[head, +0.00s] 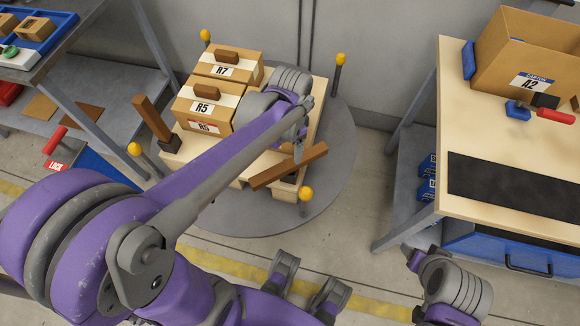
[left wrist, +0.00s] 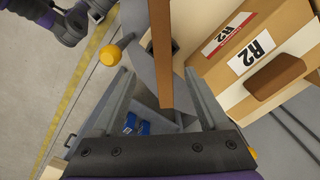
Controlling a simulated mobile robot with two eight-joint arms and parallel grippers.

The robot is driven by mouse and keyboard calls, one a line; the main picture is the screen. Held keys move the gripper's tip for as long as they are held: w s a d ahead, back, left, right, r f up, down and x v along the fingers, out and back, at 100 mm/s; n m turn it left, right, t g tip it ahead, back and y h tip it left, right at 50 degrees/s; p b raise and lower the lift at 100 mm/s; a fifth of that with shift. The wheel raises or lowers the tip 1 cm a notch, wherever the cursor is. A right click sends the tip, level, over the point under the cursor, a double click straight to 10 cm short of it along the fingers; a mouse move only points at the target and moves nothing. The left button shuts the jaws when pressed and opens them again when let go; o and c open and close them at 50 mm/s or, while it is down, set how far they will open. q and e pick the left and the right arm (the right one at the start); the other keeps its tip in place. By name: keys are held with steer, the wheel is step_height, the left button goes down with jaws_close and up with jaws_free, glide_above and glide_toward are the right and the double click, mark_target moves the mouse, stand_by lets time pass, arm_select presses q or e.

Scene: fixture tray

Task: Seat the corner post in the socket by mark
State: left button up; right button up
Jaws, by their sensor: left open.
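A brown corner post (head: 272,176) lies slantwise at the near right corner of the pallet, beside my left gripper (head: 300,148). In the left wrist view the post (left wrist: 162,50) runs down between the two open fingers of the left gripper (left wrist: 162,100), with a gap visible on both sides. A dark socket piece (left wrist: 175,46) shows beside the post there; I cannot tell whether they touch. Another brown post (head: 150,118) stands in a dark socket (head: 170,143) at the pallet's left corner. No mark can be made out. My right arm shows at lower right; its jaw state is unclear.
Cardboard boxes (head: 203,103) with brown blocks on top fill much of the pallet (head: 317,108). Yellow-topped posts (head: 305,194) stand around it. A workbench (head: 428,170) with a cardboard box stands right. A shelf unit (head: 100,97) stands left.

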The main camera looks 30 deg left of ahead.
arm_select(q)
glide_above(290, 163)
step_height(290, 163, down, 5)
steer(key=shift+s+d+f+b, duration=0.15)
steer(key=shift+f+b, duration=0.05)
steer(key=shift+b, duration=0.25)
steer(key=f+b, duration=0.1)
steer(key=f, duration=0.4)
steer(key=shift+a+f, duration=0.15)
steer(key=shift+a, duration=0.05)
jaws_close()
